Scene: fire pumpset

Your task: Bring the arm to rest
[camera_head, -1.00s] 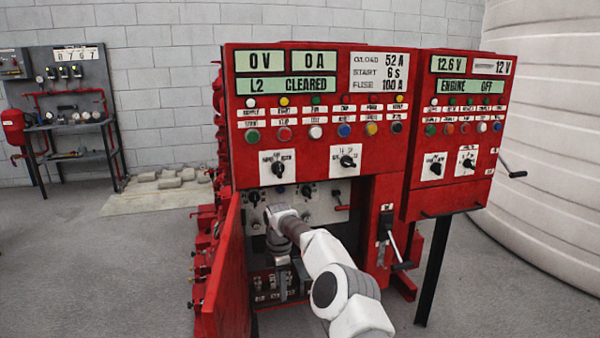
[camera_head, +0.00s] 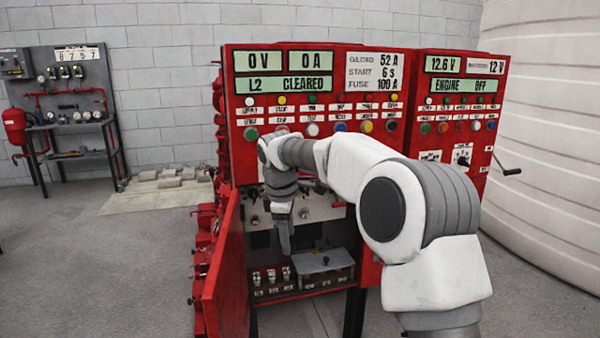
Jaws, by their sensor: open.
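My arm reaches in from the lower right of the head view, its elbow in front of the right side of the red pump panel (camera_head: 232,150). My gripper (camera_head: 286,250) hangs pointing down in front of the open lower compartment of that panel. It is open, seen nearly edge-on, and I see nothing held in it. The display reads 0 V, 0 A and "L2 CLEARED".
The red cabinet door (camera_head: 226,275) stands open just left of my gripper. A row of fuse holders (camera_head: 300,280) sits low in the compartment. A crank handle (camera_head: 507,167) juts from the engine panel's right side. A pale tank stands at right.

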